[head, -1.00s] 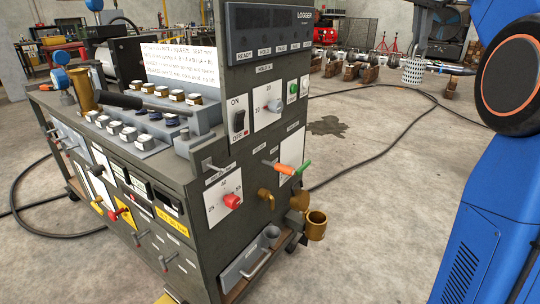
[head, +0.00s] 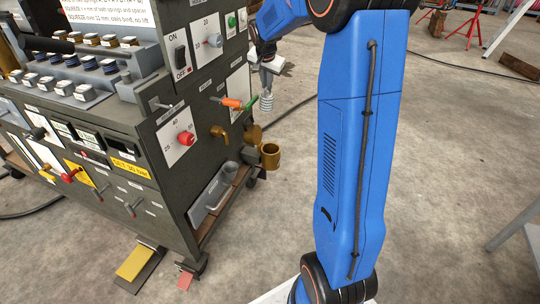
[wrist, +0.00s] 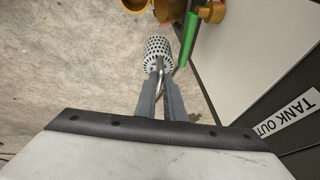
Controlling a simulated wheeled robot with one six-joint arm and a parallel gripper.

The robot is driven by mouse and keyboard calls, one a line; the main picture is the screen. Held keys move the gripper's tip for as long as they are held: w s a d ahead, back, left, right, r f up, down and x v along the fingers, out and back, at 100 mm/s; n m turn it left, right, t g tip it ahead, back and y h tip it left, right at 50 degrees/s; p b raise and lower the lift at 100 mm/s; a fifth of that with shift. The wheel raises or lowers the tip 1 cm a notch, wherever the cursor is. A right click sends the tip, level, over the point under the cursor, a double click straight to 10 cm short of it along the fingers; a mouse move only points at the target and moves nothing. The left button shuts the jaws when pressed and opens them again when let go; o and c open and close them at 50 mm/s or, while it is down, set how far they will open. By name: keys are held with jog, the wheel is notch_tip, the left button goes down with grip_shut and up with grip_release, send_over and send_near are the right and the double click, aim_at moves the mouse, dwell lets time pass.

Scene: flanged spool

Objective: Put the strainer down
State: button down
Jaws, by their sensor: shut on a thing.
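The strainer (wrist: 156,52) is a pale perforated cylinder with a thin metal handle. In the wrist view my gripper (wrist: 160,88) is shut on that handle, and the strainer sticks out beyond the fingertips. In the head view the strainer (head: 266,100) hangs below my gripper (head: 268,70), beside the right side of the grey test bench and in the air above the brass cup.
The test bench (head: 150,200) carries a green-and-orange lever (head: 232,102), a brass tap (head: 219,134) and a brass cup (head: 270,156). A grey tray with a handle (head: 214,196) sits low on it. Pedals (head: 138,264) lie on the floor. Concrete floor is open to the right.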

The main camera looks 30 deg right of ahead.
jog(key=s+a+f, duration=0.1)
jog(key=s+f, duration=0.2)
jog(key=f, duration=0.9)
jog(key=s+a+f+n, duration=0.1)
jog(key=s+f, duration=0.2)
jog(key=f, duration=0.9)
jog(key=shift+s+a+g, duration=0.2)
jog(key=shift+a+g, duration=0.05)
jog(key=shift+g, duration=0.05)
jog(key=c, duration=1.8)
grip_release()
jog(key=shift+f, duration=0.1)
jog(key=shift+c, duration=0.2)
